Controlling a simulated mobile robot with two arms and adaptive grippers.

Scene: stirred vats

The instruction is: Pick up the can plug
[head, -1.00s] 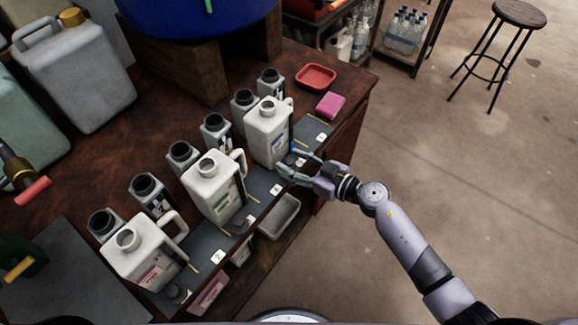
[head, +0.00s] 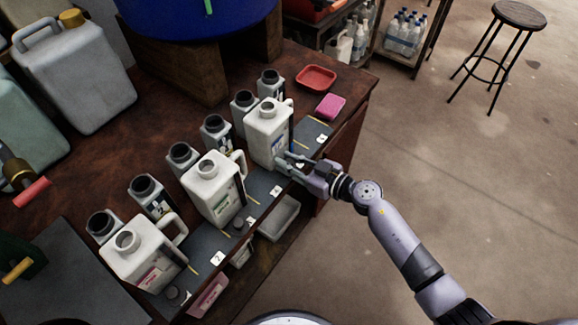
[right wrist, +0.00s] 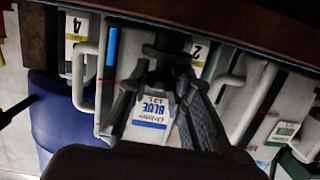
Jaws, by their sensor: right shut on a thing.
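Three white jerrycans with open mouths stand in a row on a dark mat: a far one (head: 268,135), a middle one (head: 212,190) and a near one (head: 143,254). A dark grey can plug (head: 238,222) lies in front of the middle can, and another plug (head: 172,293) lies in front of the near can. My right gripper (head: 285,164) is at the foot of the far can, shut on a dark can plug (right wrist: 166,46). The right wrist view shows this plug between the fingers, partly hidden, with a blue-labelled can (right wrist: 150,112) behind. My left gripper is out of view.
Several smaller grey bottles with black necks (head: 182,155) stand behind the cans. A red tray (head: 316,77) and a pink sponge (head: 331,105) lie at the far end. A grey bin (head: 279,216) sits below the table's front edge. Open floor lies to the right.

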